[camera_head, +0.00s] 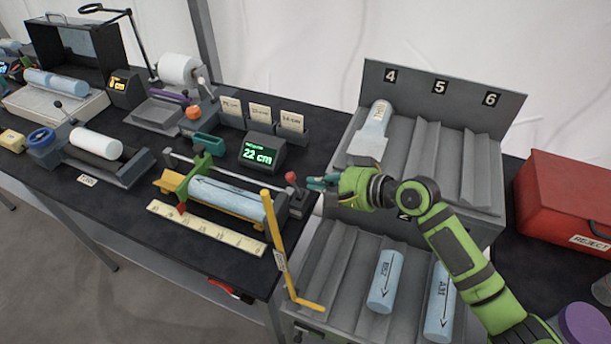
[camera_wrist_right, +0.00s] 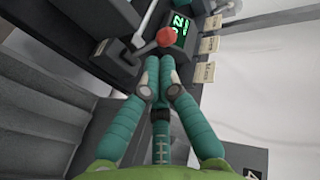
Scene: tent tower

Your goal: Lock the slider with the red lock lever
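The red lock lever (camera_head: 291,178) stands at the right end of the measuring device's rail; its red knob also shows in the right wrist view (camera_wrist_right: 166,37). The green slider (camera_head: 183,188) with a red pointer sits near the left end, beside a pale blue roll (camera_head: 228,196) on a yellow cradle. My right gripper (camera_head: 312,183) is just right of the lever. In the wrist view its teal fingers (camera_wrist_right: 160,62) are drawn close together, tips right by the knob, with nothing seen between them. Whether they touch the lever is unclear. My left gripper is not in view.
A display (camera_head: 262,154) behind the rail reads 22 cm. A grey numbered rack (camera_head: 440,165) with blue rolls stands right, under my arm. A red reject box (camera_head: 570,205) is far right.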

